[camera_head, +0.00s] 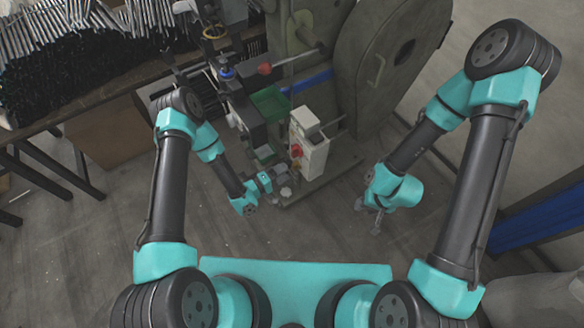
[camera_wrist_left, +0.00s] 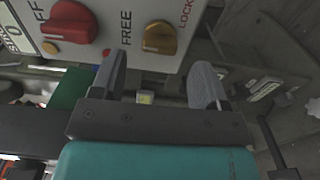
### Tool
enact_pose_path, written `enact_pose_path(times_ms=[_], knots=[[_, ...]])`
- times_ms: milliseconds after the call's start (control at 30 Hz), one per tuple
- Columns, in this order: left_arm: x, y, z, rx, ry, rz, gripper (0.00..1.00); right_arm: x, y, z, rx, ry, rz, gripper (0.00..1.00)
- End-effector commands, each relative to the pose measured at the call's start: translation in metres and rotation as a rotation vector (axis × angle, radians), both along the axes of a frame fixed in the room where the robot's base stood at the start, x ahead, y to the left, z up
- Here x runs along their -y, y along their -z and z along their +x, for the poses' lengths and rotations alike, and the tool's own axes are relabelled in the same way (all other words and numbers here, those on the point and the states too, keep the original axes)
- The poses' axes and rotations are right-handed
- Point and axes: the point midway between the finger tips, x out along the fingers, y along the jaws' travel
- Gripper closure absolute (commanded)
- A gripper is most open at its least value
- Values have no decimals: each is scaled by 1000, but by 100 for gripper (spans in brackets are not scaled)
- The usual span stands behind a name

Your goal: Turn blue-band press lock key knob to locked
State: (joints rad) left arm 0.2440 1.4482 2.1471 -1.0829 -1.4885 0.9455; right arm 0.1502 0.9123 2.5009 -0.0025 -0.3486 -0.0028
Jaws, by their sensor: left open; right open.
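The blue-band press (camera_head: 313,82) stands at the upper middle in the head view, with a pale control box (camera_head: 314,160) on its front. In the left wrist view an orange-yellow key knob (camera_wrist_left: 160,37) sits on the box's panel between the words FREE and LOCK. I cannot tell surely which word it points to. My left gripper (camera_wrist_left: 158,78) is open and empty, its two fingers apart below the knob in that view and not touching it. In the head view my left gripper (camera_head: 281,182) is beside the box's lower left. My right gripper (camera_head: 369,208) is open and empty, away from the press.
A green tray (camera_head: 269,103) is left of the box. A table (camera_head: 75,118) piled with rods stands at upper left.

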Motion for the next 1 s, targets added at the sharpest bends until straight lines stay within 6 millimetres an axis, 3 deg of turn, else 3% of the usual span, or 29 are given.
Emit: enact_pose_path(times_ms=[300,700,1000], knots=[[31,0,22,2,2,0,32,0,0,0,0,0,0,57],[36,0,26,1,-1,-1,32,0,0,0,0,0,0,57],[36,0,26,1,-1,-1,59,0,0,0,0,0,0,57]])
